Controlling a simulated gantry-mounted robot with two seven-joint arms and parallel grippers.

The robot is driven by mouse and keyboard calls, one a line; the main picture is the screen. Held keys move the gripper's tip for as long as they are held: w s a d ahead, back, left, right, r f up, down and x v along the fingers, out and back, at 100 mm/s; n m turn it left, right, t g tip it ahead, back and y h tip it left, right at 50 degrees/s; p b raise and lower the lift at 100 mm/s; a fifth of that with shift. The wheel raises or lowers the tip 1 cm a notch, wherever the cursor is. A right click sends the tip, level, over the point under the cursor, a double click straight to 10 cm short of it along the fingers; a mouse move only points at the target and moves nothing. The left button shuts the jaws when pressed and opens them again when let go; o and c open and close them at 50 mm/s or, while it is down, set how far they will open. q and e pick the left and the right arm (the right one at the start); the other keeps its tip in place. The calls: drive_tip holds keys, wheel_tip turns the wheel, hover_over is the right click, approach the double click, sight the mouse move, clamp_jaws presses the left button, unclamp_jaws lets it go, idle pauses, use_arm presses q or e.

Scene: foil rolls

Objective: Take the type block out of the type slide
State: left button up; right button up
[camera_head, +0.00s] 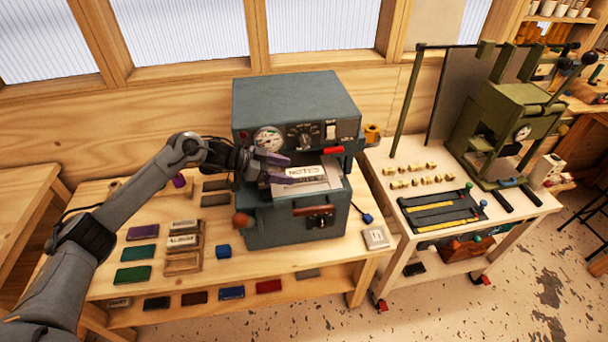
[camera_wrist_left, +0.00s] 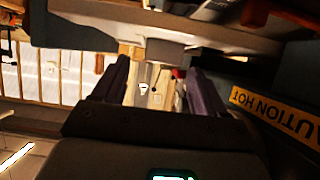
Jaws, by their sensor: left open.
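A silver block lettered NOTES (camera_head: 305,172) rests on the pale type slide (camera_head: 331,183) at the front opening of the blue-grey press (camera_head: 290,100). I take it for the type block. My left gripper (camera_head: 288,169) is at the block's left end, its two purple fingers apart, one above and one below in the picture. Whether they touch the block is unclear. In the left wrist view the gripper (camera_wrist_left: 158,68) is open; a grey metal edge (camera_wrist_left: 155,50) lies just beyond the fingertips, too dark to identify. My right gripper is not seen.
A wooden tray (camera_head: 201,248) with silver blocks and coloured slabs lie left of the press. A wrist-view edge carries a CAUTION HOT label (camera_wrist_left: 275,115). A green press (camera_head: 510,125) stands on the right cart. Some tabletop before the blue-grey press is clear.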

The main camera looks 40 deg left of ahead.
sight(302, 171)
use_arm(q)
drive_tip(key=w+d, duration=0.2)
drive_tip(key=shift+w+d+f, duration=0.1)
drive_tip(key=shift+w+f, duration=0.25)
drive_tip(key=shift+w, duration=0.05)
drive_tip(key=shift+w+d+f+p, duration=0.25)
drive_tip(key=shift+p, duration=0.05)
drive_tip(key=shift+c, duration=0.4)
drive_tip(key=c, duration=1.2)
